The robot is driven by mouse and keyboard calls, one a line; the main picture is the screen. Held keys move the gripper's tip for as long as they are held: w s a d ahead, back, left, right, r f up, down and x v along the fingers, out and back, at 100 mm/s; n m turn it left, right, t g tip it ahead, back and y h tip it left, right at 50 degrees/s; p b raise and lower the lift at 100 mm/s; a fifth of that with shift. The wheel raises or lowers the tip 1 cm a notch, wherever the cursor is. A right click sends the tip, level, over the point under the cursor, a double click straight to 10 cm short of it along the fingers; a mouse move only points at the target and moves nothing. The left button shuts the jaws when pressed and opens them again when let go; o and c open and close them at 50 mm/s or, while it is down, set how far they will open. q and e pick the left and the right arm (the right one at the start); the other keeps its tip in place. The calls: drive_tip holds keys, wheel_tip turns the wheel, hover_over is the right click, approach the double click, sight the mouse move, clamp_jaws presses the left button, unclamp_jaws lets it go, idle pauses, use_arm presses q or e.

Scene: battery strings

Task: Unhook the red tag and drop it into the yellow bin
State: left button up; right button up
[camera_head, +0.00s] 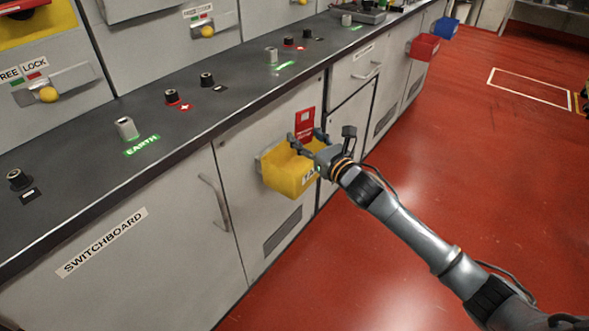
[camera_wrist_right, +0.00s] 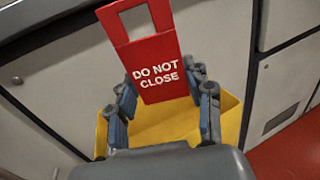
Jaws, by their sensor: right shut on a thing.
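The red tag (camera_wrist_right: 157,70) reads "DO NOT CLOSE" and has a square opening at its top. It also shows in the head view (camera_head: 304,121), above the bin. My right gripper (camera_head: 307,143) is shut on the lower part of the tag; its fingers also show in the right wrist view (camera_wrist_right: 163,101). The yellow bin (camera_head: 287,178) hangs on the cabinet front, and its yellow wall shows below the tag in the right wrist view (camera_wrist_right: 230,122). The tag's lower end is over the bin's opening. My left gripper is not in view.
The dark counter (camera_head: 225,98) with several terminals runs above the cabinets. A red bin (camera_head: 424,47) and a blue bin (camera_head: 445,27) hang farther along. A cabinet handle (camera_head: 214,203) sticks out left of the yellow bin. The red floor is clear to the right.

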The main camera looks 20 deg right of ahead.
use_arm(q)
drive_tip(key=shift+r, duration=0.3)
use_arm(e)
drive_tip(key=o, duration=1.2)
drive_tip(key=shift+o, duration=0.2)
drive_tip(key=v, duration=1.2)
